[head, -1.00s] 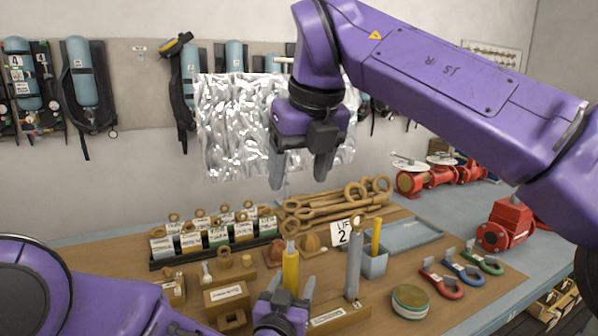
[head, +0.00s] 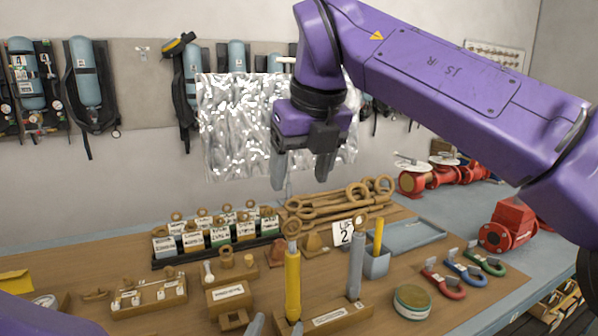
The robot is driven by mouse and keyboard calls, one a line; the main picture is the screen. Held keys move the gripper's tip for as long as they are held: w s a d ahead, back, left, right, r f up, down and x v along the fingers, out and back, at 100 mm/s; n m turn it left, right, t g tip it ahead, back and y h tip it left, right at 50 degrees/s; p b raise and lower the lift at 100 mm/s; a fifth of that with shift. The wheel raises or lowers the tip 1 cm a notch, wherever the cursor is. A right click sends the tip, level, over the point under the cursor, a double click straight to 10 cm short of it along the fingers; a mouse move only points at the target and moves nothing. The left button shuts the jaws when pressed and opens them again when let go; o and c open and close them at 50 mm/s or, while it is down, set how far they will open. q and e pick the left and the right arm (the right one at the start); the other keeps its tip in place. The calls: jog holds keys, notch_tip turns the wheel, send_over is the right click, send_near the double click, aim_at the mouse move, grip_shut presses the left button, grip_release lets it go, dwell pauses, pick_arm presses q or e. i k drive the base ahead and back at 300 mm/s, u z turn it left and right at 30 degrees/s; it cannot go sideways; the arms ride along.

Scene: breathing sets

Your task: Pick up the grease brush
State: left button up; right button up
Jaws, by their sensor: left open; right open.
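A yellow handle (head: 378,236) stands upright out of a blue-grey cup (head: 376,264) right of centre on the bench; it may be the grease brush, but its lower end is hidden in the cup. My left gripper (head: 277,327) is at the bottom edge, with only its open fingertips showing, in front of a wooden block (head: 336,318) and left of the cup. It is empty as far as I see. My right gripper (head: 301,180) is open and empty, pointing down high in front of the foil sheet, above the bench and clear of it.
A yellow rod (head: 292,284) and a grey rod (head: 355,268), both ring-topped, stand at the block between my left gripper and the cup. A round tin (head: 411,301) and coloured shackles (head: 443,284) lie to the right. Wooden ring-ended tools (head: 335,204) lie behind.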

aim_at(377, 238)
jog(key=k, duration=1)
